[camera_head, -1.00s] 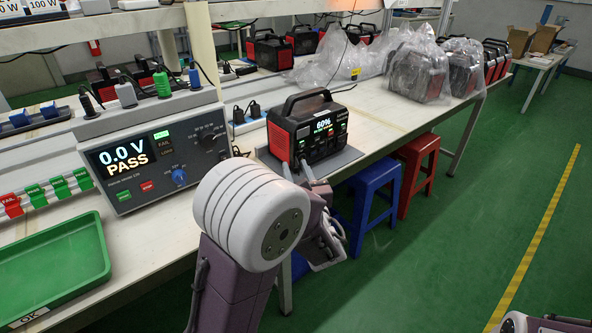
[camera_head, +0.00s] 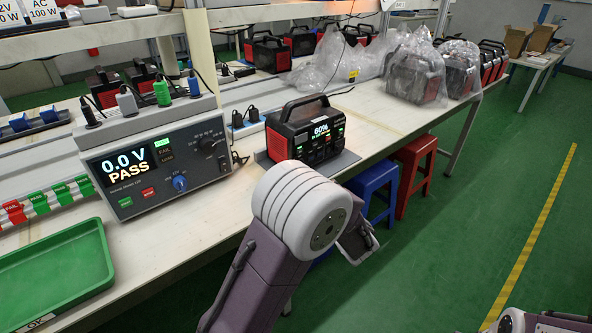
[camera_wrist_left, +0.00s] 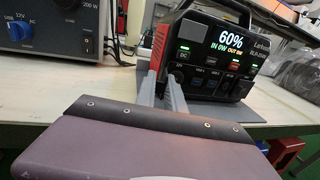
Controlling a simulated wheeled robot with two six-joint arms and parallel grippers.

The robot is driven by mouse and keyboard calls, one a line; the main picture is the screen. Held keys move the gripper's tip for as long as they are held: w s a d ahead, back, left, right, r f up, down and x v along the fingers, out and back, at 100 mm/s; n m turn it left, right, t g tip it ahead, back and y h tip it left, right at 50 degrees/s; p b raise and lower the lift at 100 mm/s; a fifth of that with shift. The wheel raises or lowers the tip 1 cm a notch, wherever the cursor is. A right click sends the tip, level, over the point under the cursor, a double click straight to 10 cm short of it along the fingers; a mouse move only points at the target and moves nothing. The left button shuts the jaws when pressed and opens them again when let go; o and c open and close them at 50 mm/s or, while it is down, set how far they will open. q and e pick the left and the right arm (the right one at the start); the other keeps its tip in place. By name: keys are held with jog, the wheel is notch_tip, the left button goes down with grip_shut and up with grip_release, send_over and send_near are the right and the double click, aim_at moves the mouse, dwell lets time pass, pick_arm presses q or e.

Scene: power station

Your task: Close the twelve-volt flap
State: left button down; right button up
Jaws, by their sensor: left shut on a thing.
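The power station (camera_head: 306,132) stands on the bench, black with red sides, its screen reading 60%. It also shows in the left wrist view (camera_wrist_left: 205,58), with its front towards me. My left gripper (camera_wrist_left: 167,60) has its two grey fingers close together at the left part of that front, near the DC label. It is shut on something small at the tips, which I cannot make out. The twelve-volt flap cannot be told apart from the front. In the head view my wrist hides the left fingers.
A grey tester (camera_head: 155,165) reading 0.0 V PASS stands left of the power station. A green tray (camera_head: 100,290) is at the lower left. Blue (camera_head: 375,180) and red (camera_head: 415,165) stools stand by the bench. Bagged units (camera_head: 415,75) stand further back.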

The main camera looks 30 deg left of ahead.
pick_arm(q)
jog(key=n+g+y+p, duration=0.1)
jog(key=g, duration=0.1)
jog(key=n+g+p, duration=0.2)
jog(key=w+n+g+y+p, duration=0.1)
jog(key=g+p, duration=0.1)
jog(key=shift+d+r+y, duration=0.25)
jog(key=shift+d+y, duration=0.05)
jog(key=shift+d, duration=0.1)
jog(key=shift+w+d+f+n+g+p, duration=0.1)
jog(key=shift+w+n+g+p, duration=0.05)
jog(key=shift+n+g+p, duration=0.4)
jog(key=shift+w+f+n+g+p, duration=0.1)
jog(key=shift+n+g+p, duration=0.25)
jog(key=shift+g, duration=0.3)
jog(key=shift+w+f+n+g+p, duration=0.15)
jog(key=shift+n+g+p, duration=0.1)
jog(key=shift+n+g, duration=0.4)
jog(key=shift+w+r+n+g+p, duration=0.1)
jog(key=shift+n+g+p, duration=0.2)
jog(key=shift+g, duration=0.65)
jog(key=c, duration=1.5)
grip_release()
